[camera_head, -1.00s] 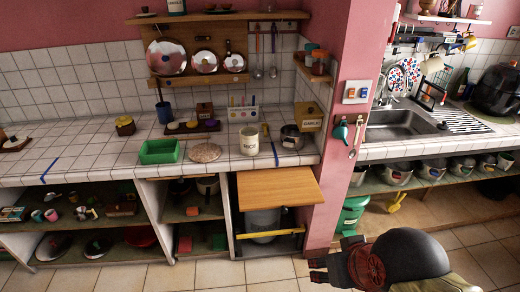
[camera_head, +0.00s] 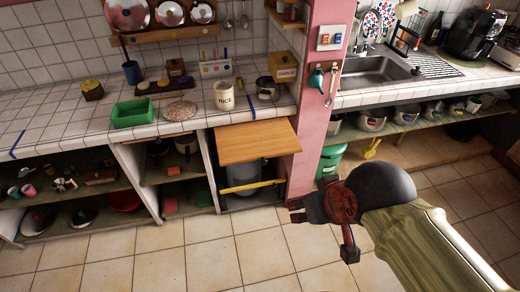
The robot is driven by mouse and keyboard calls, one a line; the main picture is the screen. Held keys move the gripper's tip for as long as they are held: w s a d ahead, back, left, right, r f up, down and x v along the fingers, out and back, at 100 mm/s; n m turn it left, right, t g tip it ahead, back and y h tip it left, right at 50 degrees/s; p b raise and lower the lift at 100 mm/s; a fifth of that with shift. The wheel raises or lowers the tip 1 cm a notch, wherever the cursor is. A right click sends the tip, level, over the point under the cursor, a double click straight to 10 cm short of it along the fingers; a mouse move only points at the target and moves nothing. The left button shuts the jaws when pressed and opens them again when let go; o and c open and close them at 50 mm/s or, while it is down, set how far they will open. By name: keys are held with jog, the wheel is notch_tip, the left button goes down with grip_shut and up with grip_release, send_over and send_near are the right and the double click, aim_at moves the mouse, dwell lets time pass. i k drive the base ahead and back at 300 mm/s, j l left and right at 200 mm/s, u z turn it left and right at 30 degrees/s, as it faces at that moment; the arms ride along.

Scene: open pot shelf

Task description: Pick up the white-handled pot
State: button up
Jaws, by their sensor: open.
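Several small metal pots stand in a row on the open shelf under the sink counter at right, among them one pot (camera_head: 371,121) and another pot (camera_head: 406,115). They are too small in view to tell which one has the white handle. My gripper (camera_head: 297,211) is open and empty over the tiled floor, in front of the pink pillar. It points left, is lower in the picture than the pots and is well apart from them. My forearm reaches in from the lower right.
A pink pillar (camera_head: 309,120) stands left of the pot shelf (camera_head: 440,121). A wooden board (camera_head: 256,141) juts out from the left counter. A green bucket (camera_head: 331,160) and a yellow item (camera_head: 372,148) sit below the shelf. The tiled floor (camera_head: 470,200) is clear at right.

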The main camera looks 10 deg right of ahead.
aim_at(268, 91)
jog(key=i+j, duration=0.2)
jog(key=i, duration=0.25)
jog(key=i+j, duration=0.15)
jog(key=i, duration=0.3)
jog(key=i+j, duration=0.2)
jog(key=i, duration=0.2)
jog(key=i+l+z, duration=0.05)
